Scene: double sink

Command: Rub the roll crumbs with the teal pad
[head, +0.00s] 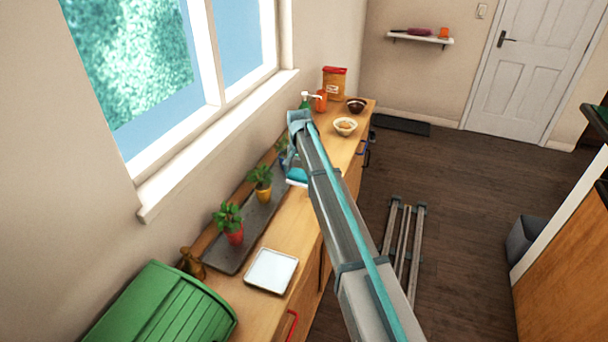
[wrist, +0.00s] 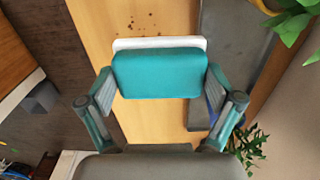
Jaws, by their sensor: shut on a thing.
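The teal pad (wrist: 160,74) with a pale white layer along its far edge is between the two fingers of my gripper (wrist: 162,88) in the wrist view. The gripper is shut on it. In the head view a bit of the teal pad (head: 297,175) shows beside my arm, over the wooden counter. The roll crumbs (wrist: 145,24) are small dark brown specks on the wood, just beyond the pad's white edge in the wrist view. I cannot tell whether the pad touches the counter. My arm covers the crumbs in the head view.
A dark grey tray (head: 240,246) holds potted plants (head: 263,192) along the window side. A white square dish (head: 271,271) and a green bread bin (head: 165,312) stand nearer. Bowls (head: 345,127), a bottle and a bag (head: 334,83) stand at the far end.

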